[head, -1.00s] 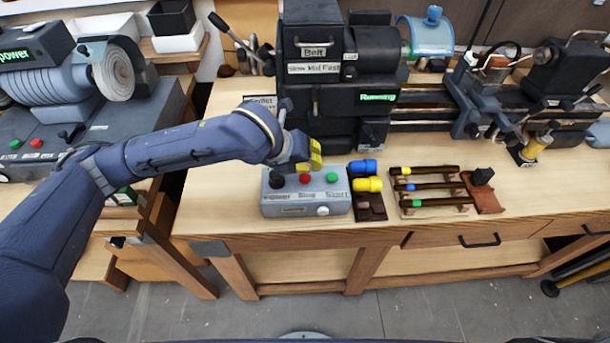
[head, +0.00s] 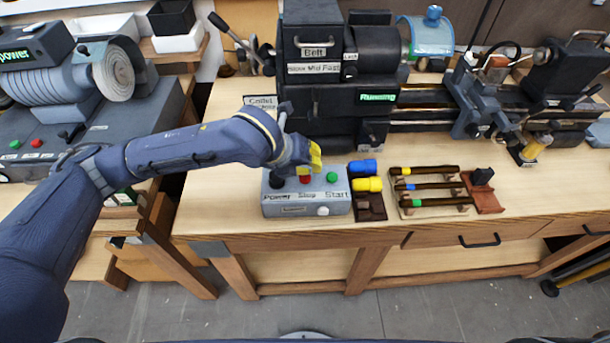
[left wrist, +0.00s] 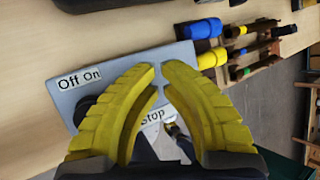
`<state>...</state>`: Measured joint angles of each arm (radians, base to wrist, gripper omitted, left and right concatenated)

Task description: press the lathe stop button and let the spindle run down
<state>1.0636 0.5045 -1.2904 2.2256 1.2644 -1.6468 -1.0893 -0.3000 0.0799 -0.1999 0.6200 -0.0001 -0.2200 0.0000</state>
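The grey lathe control box (head: 285,208) sits at the bench's front, with Power, Stop and Start labels. Its red stop button (head: 304,180) is partly visible between a black knob (head: 277,180) and the green start button (head: 332,177). My left gripper (head: 315,155), with yellow fingers, is just above and behind the stop button; I cannot tell whether it touches. In the left wrist view the fingertips (left wrist: 159,75) are together with only a sliver between them, nothing held; they hide the button. The lathe (head: 320,110) shows a green "Running" sign (head: 377,97). My right gripper is out of view.
Blue (head: 363,168) and yellow (head: 368,184) plugs lie right of the box. A rack of dark rods with coloured bands (head: 430,188) lies farther right. The lathe headstock stands close behind my gripper. The bench left of the box is clear.

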